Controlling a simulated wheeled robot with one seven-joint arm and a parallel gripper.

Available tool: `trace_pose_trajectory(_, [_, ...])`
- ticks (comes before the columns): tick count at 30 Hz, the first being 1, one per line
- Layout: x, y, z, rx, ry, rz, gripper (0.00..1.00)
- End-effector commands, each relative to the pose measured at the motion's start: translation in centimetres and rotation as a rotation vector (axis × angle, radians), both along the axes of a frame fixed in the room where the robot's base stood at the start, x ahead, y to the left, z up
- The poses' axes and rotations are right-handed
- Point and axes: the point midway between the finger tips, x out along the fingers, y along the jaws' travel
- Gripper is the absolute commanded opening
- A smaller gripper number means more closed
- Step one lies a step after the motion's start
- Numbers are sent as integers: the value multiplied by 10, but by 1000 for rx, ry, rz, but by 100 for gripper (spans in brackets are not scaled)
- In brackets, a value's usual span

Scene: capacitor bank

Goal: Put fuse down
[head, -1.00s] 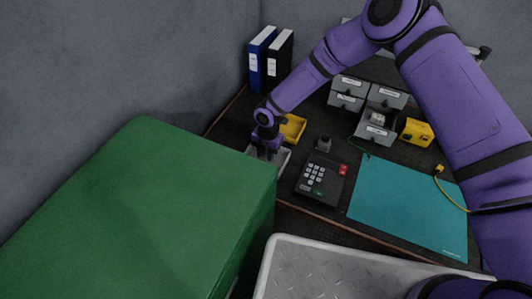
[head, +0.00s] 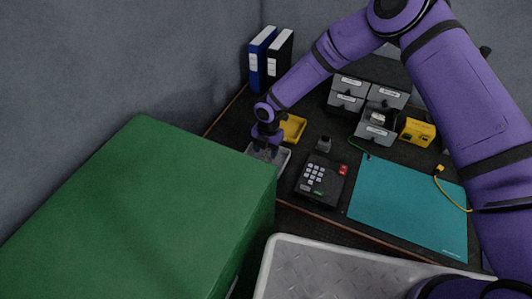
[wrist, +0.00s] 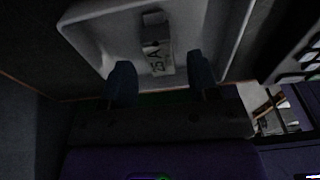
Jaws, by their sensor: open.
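The fuse (wrist: 157,50) is a small light block marked "25 A". In the wrist view it lies in a pale grey tray (wrist: 98,30), beyond and between my fingertips. The same tray shows in the head view (head: 284,161), partly hidden by my gripper and the green cabinet. My gripper (wrist: 162,80) is open, with its two dark fingers apart and a gap on either side of the fuse. In the head view my gripper (head: 267,151) is over the tray. The fuse cannot be made out there.
A green cabinet (head: 140,210) stands close at the left. A yellow bin (head: 293,128) is behind the tray, and a black keypad device (head: 320,180) is to its right.

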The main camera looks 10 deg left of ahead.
Motion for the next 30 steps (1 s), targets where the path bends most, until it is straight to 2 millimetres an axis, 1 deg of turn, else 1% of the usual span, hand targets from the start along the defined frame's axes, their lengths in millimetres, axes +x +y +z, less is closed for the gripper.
trace_pose_trajectory(1, [1,0,11,1,-1,0,55])
trace_pose_trajectory(6, [6,-1,46,2,-2,1,55])
trace_pose_trajectory(9, [8,-2,64,1,-1,0,55])
trace_pose_trajectory(13, [10,-2,84,1,-1,0,55])
trace_pose_trajectory(18, [11,-2,98,0,0,1,55])
trace_pose_trajectory(27, [11,-3,101,-1,0,1,55])
trace_pose_trajectory(30, [14,-6,107,-6,-7,-18,55])
